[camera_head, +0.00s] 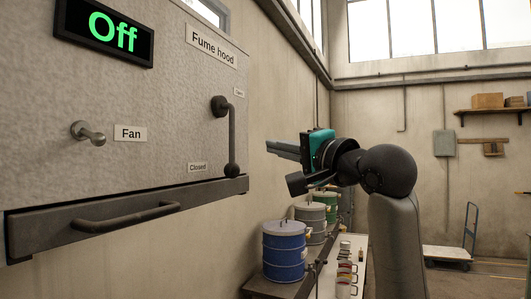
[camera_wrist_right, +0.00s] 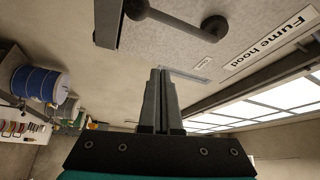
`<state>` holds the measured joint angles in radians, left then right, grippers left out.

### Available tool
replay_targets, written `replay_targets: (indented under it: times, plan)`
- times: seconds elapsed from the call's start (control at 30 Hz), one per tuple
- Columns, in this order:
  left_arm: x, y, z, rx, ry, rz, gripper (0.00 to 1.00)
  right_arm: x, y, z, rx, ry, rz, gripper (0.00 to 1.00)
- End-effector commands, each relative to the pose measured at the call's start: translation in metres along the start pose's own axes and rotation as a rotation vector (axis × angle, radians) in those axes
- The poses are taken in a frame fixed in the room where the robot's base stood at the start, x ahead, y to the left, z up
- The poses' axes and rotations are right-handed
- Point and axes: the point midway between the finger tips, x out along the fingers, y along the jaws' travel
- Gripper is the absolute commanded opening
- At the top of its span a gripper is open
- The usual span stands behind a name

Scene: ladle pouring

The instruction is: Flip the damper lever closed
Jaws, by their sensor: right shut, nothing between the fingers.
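The dark damper lever (camera_head: 232,138) is on the speckled hood front, its bar running nearly straight down from a round upper end to a lower end. An "Open" label (camera_head: 239,92) is near its upper end and a "Closed" label (camera_head: 197,168) is left of its lower end. The lever (camera_wrist_right: 178,20) also shows at the top of the right wrist view. My right gripper (camera_head: 268,147) is shut and empty, right of the lever and apart from it, fingers pointing left. Its fingers (camera_wrist_right: 167,72) also show in the wrist view. My left gripper is out of view.
The hood also carries a green "Off" display (camera_head: 112,27), a fan knob (camera_head: 88,132) and a dark sash handle (camera_head: 125,216). A blue drum (camera_head: 284,252) and other containers stand on a bench below my right gripper. Free air lies between gripper and hood.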

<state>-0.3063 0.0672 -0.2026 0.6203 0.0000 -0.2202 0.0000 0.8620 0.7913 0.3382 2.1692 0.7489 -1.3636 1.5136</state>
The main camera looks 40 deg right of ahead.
Motion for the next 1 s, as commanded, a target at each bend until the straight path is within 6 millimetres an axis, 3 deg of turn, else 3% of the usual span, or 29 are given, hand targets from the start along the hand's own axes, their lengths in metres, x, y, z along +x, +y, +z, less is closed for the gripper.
replay_targets:
  times: [0.1, 0.3, 1.0]
  plan:
    - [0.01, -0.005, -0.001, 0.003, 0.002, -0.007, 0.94, -0.025, -0.002, 0.0, -0.003, 0.002, -0.003, 0.0]
    - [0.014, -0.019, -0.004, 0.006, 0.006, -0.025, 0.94, -0.047, -0.007, -0.001, 0.0, 0.001, -0.002, 0.0]
    - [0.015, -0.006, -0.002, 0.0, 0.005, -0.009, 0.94, -0.05, -0.007, -0.001, 0.001, -0.001, 0.002, 0.0]
